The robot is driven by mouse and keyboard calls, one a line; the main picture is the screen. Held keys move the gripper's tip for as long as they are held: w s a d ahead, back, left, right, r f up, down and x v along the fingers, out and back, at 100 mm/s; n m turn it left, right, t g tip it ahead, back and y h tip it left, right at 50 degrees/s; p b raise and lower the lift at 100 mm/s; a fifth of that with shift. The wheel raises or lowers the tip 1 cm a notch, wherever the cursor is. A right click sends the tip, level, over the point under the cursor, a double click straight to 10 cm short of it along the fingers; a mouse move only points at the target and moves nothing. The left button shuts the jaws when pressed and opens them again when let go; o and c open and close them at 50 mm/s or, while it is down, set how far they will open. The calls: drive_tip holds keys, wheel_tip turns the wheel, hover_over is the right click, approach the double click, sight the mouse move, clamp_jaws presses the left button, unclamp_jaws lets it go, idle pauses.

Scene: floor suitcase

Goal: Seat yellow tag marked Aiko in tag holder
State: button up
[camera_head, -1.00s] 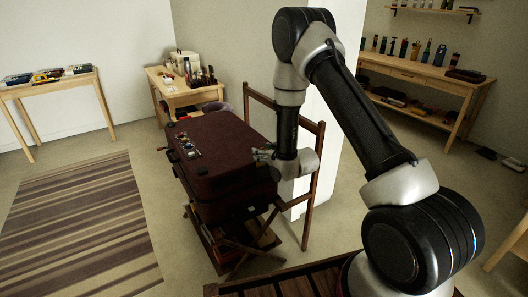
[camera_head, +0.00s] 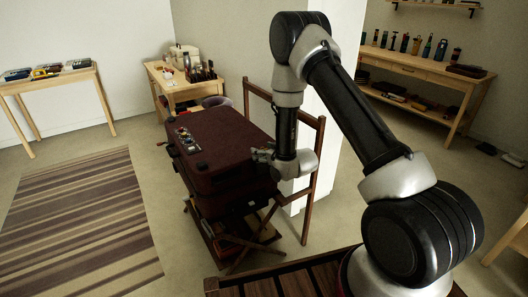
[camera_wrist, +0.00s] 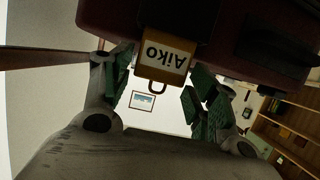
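The yellow tag (camera_wrist: 166,58) has a white panel reading Aiko, upside down in the wrist view, and a small dark loop at its lower edge. The maroon suitcase (camera_wrist: 110,15) fills the top of that view. A dark patch (camera_wrist: 185,14) there meets the tag's far end; I cannot tell whether this is the tag holder or how far the tag is in. In the head view my gripper (camera_head: 262,153) is at the right side of the suitcase (camera_head: 225,140).
Several small coloured items (camera_head: 186,140) lie on the suitcase top. The suitcase rests on a wooden stand (camera_head: 240,245) with an upright frame (camera_head: 312,180) close behind my wrist. A white pillar (camera_head: 335,130) stands behind. The striped rug (camera_head: 80,225) at left is clear.

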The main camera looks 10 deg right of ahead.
drive_tip(key=shift+o, duration=0.6)
drive_tip(key=v, duration=1.2)
